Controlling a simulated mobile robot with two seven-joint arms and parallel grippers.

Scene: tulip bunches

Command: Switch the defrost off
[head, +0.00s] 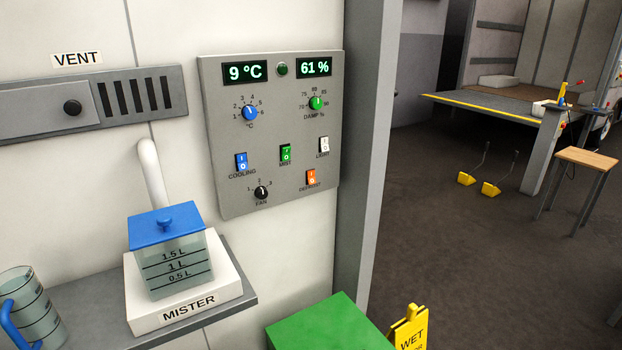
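The orange defrost switch (311,177) is a rocker at the lower right of the grey control panel (223,130), above the label DEFROST. It is marked I and O; which side is pressed in is too small to tell. On the same panel are the blue cooling switch (241,162), the green mist switch (286,153) and the white light switch (324,144). The black fan knob (261,192) is to the left of the defrost switch. Neither of my grippers is in view.
A mister (170,262) with a blue-lidded tank stands on a shelf (245,285) below the panel. A jug (30,305) is at the left. A green box top (330,325) and a yellow wet-floor sign (409,330) are below right. The space before the panel looks clear.

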